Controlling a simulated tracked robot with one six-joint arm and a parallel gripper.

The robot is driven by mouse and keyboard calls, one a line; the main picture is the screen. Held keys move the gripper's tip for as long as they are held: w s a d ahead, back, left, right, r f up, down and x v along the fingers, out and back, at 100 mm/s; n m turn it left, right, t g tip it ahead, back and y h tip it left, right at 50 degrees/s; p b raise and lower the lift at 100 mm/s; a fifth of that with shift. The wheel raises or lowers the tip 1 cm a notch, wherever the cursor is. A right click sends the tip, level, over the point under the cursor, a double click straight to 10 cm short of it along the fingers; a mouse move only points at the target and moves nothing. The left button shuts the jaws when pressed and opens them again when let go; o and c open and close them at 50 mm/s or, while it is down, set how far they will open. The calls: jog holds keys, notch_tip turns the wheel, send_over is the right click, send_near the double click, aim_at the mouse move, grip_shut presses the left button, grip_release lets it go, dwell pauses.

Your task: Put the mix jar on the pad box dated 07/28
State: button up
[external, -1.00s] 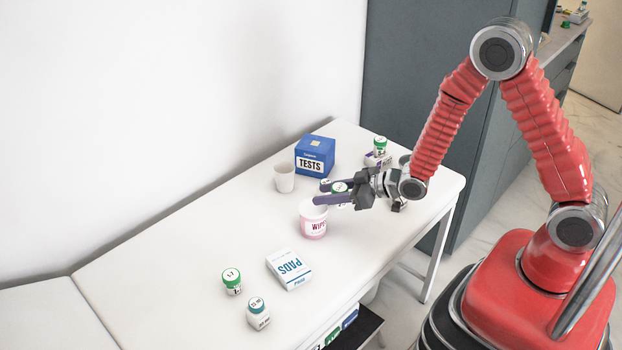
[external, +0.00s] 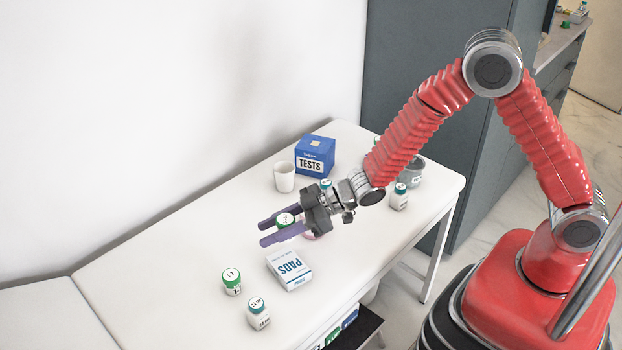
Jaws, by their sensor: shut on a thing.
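A white pad box with blue PADS lettering (external: 288,270) lies flat on the table. The held jar appears just above this box's far edge in the picture, apart from its top. The date on the box is not readable. I cannot tell whether another pad box stands behind my arm.
A wipes tub is mostly hidden behind my gripper. A white cup (external: 284,177), blue TESTS box (external: 315,155), small jar (external: 399,197) and grey pot (external: 416,172) stand farther back.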

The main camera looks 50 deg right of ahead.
send_over(275, 265)
jog(key=shift+f, duration=2.9)
jog(key=shift+f, duration=2.1)
jog(key=o, duration=1)
jog(key=shift+o, duration=0.2)
jog(key=v, duration=1.2)
jog(key=shift+r, duration=0.1)
